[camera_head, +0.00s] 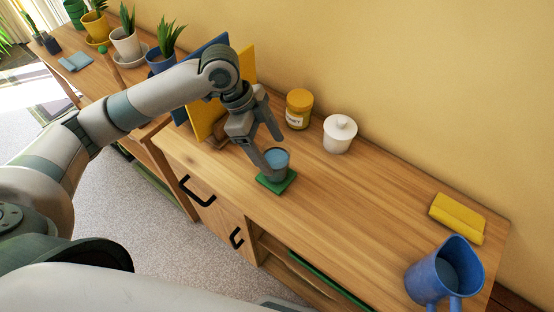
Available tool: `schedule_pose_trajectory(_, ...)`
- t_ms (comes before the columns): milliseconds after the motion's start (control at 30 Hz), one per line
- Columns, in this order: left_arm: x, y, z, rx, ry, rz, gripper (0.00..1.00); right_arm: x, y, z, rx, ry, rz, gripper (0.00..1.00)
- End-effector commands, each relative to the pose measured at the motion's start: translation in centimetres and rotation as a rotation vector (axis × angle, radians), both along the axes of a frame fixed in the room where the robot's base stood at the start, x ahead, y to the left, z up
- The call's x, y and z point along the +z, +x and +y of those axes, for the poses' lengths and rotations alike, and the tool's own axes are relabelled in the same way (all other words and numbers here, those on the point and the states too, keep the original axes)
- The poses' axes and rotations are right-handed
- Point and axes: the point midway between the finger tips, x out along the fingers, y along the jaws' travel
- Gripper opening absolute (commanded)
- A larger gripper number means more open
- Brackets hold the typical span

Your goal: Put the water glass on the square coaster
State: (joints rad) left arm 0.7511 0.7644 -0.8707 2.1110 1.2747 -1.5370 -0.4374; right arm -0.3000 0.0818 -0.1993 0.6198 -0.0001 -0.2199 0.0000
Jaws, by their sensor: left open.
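The water glass (278,158), a small cup showing blue, stands upright on the green square coaster (285,185) near the front edge of the wooden sideboard. My left gripper (268,148) is open. It is at the left and back side of the glass, with one finger pointing down close beside it. I cannot tell whether that finger touches the glass. The coaster's front and right edges show around the glass; part of its back is hidden. My right gripper is not in view.
Blue and yellow books (247,64) are behind my left wrist. A yellow cloth (457,217) and a blue pitcher (443,271) are at the right. The sideboard's middle (360,205) is clear.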

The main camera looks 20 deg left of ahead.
Motion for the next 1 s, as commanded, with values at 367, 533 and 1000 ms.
schedule_pose_trajectory(367, 3.8, -0.1, 1.5, -0.001, 0.000, 0.001, 0.72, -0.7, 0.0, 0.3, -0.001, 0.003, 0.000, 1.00)
schedule_pose_trajectory(533, 4.0, -0.1, 1.6, -0.001, 0.000, 0.001, 0.72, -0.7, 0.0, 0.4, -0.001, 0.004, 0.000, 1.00)
schedule_pose_trajectory(1000, 4.0, -0.1, 1.6, 0.000, 0.000, 0.001, 0.72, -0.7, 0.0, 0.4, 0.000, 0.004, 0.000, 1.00)
